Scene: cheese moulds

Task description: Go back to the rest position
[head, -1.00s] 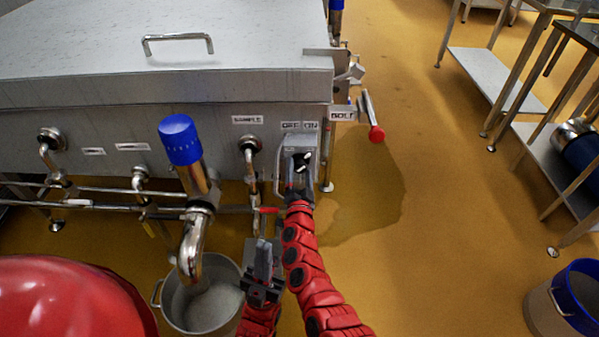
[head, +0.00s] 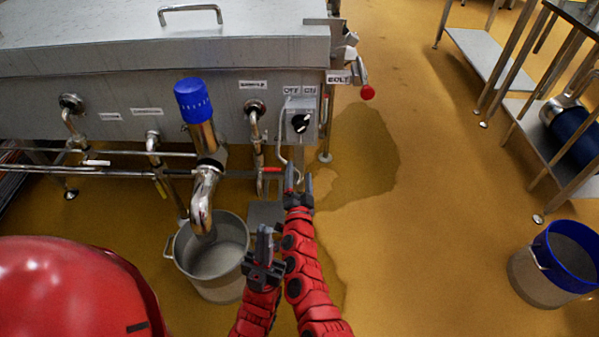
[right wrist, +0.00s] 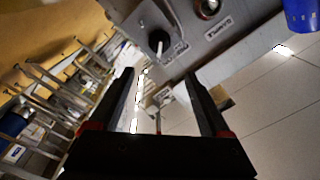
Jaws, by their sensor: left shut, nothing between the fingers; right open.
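My right gripper (head: 298,186) is open and empty in the head view, below and apart from the OFF/ON switch box (head: 301,121) on the vat's front. In the right wrist view its two dark fingers (right wrist: 163,85) stand apart with nothing between them, and the black switch knob (right wrist: 159,42) shows beyond them. My left gripper (head: 264,246) is lower in the head view, shut and empty, pointing up beside the right arm. It is just right of the steel bucket (head: 234,285).
The steel vat (head: 270,58) fills the upper left, with a blue-topped valve pipe (head: 201,135) over the bucket. A blue-rimmed bucket (head: 528,275) and a steel shelf (head: 497,62) stand at the right. The ochre floor (head: 430,200) between is clear, with a wet patch.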

